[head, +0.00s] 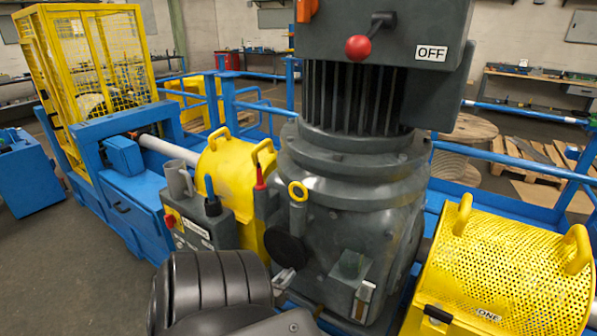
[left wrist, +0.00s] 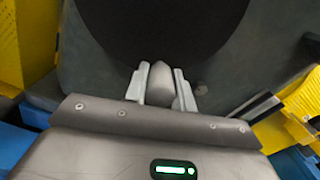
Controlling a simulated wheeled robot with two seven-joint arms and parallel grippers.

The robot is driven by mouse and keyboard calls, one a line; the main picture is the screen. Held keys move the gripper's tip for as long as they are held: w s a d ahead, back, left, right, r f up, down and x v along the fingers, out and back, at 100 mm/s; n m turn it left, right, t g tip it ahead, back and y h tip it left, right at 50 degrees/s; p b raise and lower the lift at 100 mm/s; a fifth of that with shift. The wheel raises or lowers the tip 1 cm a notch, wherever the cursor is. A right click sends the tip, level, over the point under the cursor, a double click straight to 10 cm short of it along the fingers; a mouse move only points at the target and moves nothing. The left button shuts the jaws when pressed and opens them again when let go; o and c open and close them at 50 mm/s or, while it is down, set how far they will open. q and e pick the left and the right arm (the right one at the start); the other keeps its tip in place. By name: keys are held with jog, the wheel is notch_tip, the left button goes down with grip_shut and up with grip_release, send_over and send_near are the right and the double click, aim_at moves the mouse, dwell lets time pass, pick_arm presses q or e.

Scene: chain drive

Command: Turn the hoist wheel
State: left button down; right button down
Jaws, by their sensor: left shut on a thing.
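The hoist wheel seems to be the black round disc (head: 284,248) low on the left side of the big grey motor housing (head: 345,240). It also fills the top of the left wrist view (left wrist: 165,30). My left gripper (head: 284,279) is at the lower edge of this disc. In the left wrist view its two pale fingers (left wrist: 161,90) are shut on a grey rounded handle (left wrist: 161,82), which stands in front of the disc's lower edge. In the head view my own forearm hides part of the area below. My right gripper is not in view.
A red-knobbed lever (head: 358,48) sits on the box marked OFF above. A grey control box (head: 200,222) stands left of the disc. Yellow guards with handles flank the housing, one perforated at right (head: 505,270). Blue rails (head: 255,107) run behind.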

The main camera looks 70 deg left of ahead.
pick_arm(q)
jog(key=shift+s+f, duration=0.1)
jog(key=shift+s, duration=0.05)
jog(key=c, duration=1.2)
grip_release()
jog(key=shift+s, duration=0.1)
jog(key=shift+o, duration=0.2)
jog(key=v, duration=1)
jog(key=shift+s+d, duration=0.2)
jog(key=shift+s, duration=0.05)
